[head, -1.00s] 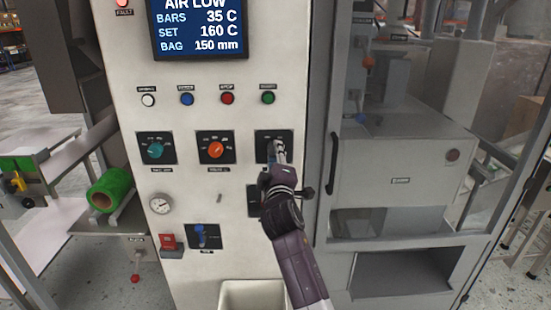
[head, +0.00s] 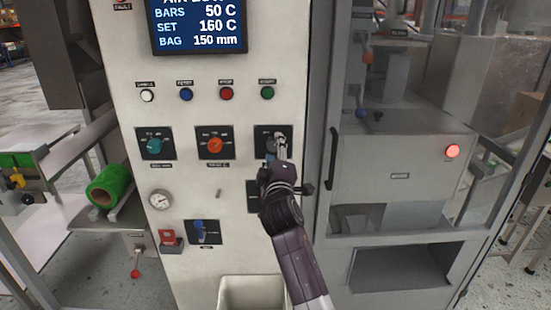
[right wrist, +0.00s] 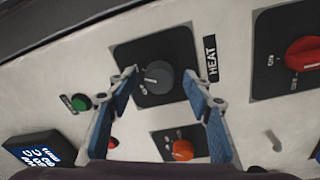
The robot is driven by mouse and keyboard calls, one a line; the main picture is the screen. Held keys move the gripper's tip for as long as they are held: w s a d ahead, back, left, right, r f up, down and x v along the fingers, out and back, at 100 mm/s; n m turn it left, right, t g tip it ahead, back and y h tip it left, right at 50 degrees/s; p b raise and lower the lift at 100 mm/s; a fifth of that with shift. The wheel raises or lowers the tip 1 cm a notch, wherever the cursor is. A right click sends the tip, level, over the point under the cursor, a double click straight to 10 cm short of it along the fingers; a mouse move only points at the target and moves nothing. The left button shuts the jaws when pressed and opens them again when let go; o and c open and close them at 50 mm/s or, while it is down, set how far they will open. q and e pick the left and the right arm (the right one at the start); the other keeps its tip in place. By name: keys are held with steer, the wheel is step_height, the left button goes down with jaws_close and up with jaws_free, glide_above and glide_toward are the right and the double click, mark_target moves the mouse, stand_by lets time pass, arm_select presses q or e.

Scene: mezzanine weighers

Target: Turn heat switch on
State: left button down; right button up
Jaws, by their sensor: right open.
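The heat switch is a dark grey rotary knob (right wrist: 160,80) with a white mark, on a black plate labelled HEAT. In the head view its plate (head: 262,138) is at the right of a row of three, and the knob is partly hidden by my right gripper (head: 281,143). In the right wrist view my right gripper (right wrist: 160,78) is open, with one blue-padded finger on each side of the knob. I cannot tell whether the fingers touch it. My left gripper is not in view.
An orange knob (head: 215,146) and a teal knob (head: 154,146) sit left of the heat switch. A red knob (right wrist: 304,54) is below it on the panel. The display (head: 198,27) reads BARS 50 C, SET 160 C. A red lamp (head: 452,151) glows on the machine at right.

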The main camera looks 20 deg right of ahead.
steer(key=v, duration=1.1)
steer(key=shift+s, duration=0.4)
steer(key=shift+a+f, duration=0.1)
steer(key=shift+f, duration=0.05)
